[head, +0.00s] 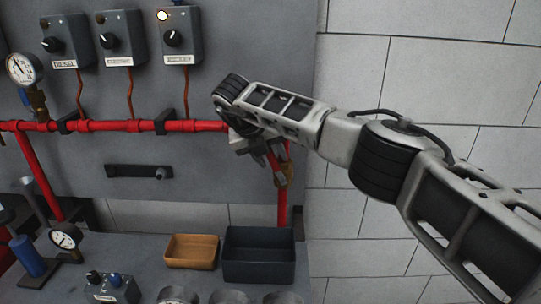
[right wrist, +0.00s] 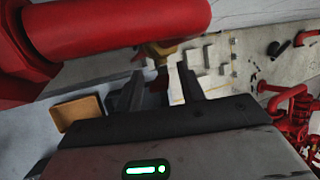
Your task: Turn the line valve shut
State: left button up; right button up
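The brass valve body (head: 285,173) sits on the vertical red pipe at the right end of the red line in the head view. My right gripper hides part of it, and I cannot make out its handle. My right gripper (head: 272,168) points downward just in front of the pipe and valve. In the right wrist view its two dark fingers (right wrist: 163,88) stand apart, with a brass-coloured part (right wrist: 163,50) just beyond the tips. I cannot tell if they touch it. My left gripper is not in view.
The red horizontal pipe (head: 100,126) runs across the grey panel, below several control boxes (head: 117,40). A black handle bar (head: 135,171) is on the panel. An orange tray (head: 191,252) and a dark bin (head: 258,256) stand on the bench below. A pressure gauge (head: 23,68) is at left.

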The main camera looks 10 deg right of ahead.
pick_arm(q)
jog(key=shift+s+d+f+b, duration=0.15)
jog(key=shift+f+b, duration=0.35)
jog(key=shift+b, duration=0.5)
pick_arm(e)
jog(key=v, duration=1.6)
